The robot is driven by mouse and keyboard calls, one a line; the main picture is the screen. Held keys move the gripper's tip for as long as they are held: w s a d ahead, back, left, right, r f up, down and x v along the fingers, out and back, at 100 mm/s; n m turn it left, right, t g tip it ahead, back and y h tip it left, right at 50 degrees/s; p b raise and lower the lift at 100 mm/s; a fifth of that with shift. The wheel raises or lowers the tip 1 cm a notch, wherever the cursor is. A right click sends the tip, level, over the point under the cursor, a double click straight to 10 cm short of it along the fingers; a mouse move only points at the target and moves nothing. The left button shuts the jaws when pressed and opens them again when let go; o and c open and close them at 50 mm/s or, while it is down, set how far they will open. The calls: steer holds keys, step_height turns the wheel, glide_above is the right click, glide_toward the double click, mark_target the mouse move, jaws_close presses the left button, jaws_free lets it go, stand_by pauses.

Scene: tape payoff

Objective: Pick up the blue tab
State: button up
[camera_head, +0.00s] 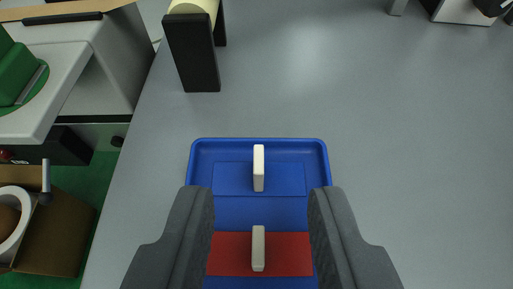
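The blue tab (283,179) is a flat blue plate with an upright white grip (258,168) at its middle. It lies at the far end of a blue tray (258,143). A red tab (290,255) with a similar white grip (258,248) lies nearer in the same tray. My gripper (260,192) is open, its two dark grey fingers wide apart at the left and right of the tray. Nothing is held between them. The blue tab's white grip shows between and slightly beyond the fingertips. The fingers hide parts of the tray's sides.
The tray rests on a grey surface (400,130), clear to the right. A black stand with a cream roll (192,45) stands beyond it at the upper left. White-and-green equipment (70,70) and a brown box (60,235) are at the left.

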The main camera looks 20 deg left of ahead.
mark_target(259, 141)
steer(key=x, duration=0.4)
steer(key=shift+f+b, duration=0.15)
steer(key=shift+b, duration=0.15)
jaws_close()
